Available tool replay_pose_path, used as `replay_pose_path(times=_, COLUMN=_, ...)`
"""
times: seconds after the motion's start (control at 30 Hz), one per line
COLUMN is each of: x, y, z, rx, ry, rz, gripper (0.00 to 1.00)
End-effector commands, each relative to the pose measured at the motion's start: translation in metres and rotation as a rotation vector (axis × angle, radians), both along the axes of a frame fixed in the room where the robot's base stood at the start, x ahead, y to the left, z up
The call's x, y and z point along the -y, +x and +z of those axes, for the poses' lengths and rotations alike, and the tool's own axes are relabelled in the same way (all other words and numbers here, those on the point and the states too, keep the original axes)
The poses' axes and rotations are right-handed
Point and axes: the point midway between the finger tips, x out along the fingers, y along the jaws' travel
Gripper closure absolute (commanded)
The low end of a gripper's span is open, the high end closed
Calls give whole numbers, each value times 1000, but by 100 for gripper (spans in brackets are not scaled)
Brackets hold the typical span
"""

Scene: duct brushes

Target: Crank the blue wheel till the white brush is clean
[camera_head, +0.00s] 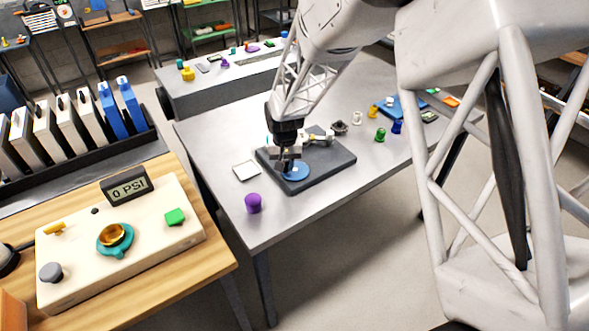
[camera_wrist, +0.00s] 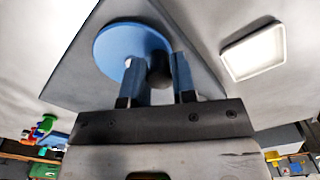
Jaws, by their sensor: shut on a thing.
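The blue wheel (camera_head: 292,172) lies flat near the front left part of a dark grey base plate (camera_head: 320,165) on the grey table. My gripper (camera_head: 284,160) points down over the wheel. In the wrist view, the wheel (camera_wrist: 125,50) is partly hidden by my gripper (camera_wrist: 160,78). Its two fingers are shut on a dark knob (camera_wrist: 161,68) at the wheel's edge. A white piece (camera_head: 318,138) with yellowish parts shows on the plate behind the wheel; I cannot tell if it is the white brush.
A white square tray (camera_head: 246,171) and a purple cylinder (camera_head: 253,203) stand left of the plate. Several small coloured things, with a blue tray (camera_head: 400,107), lie at the back right. A wooden bench with a cream control box (camera_head: 150,240) stands at the front left.

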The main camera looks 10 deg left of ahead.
Motion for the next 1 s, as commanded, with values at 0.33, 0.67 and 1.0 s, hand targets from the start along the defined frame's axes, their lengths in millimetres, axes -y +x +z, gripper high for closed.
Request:
replay_pose_path(times=0.33, x=4, y=-5, z=0, rx=0, ry=0, rz=-1, gripper=88)
replay_pose_path(times=0.67, x=8, y=-11, z=0, rx=0, ry=0, rz=-1, gripper=88)
replay_pose_path(times=1.0, x=12, y=-12, z=1, rx=1, ry=0, rz=-1, gripper=88)
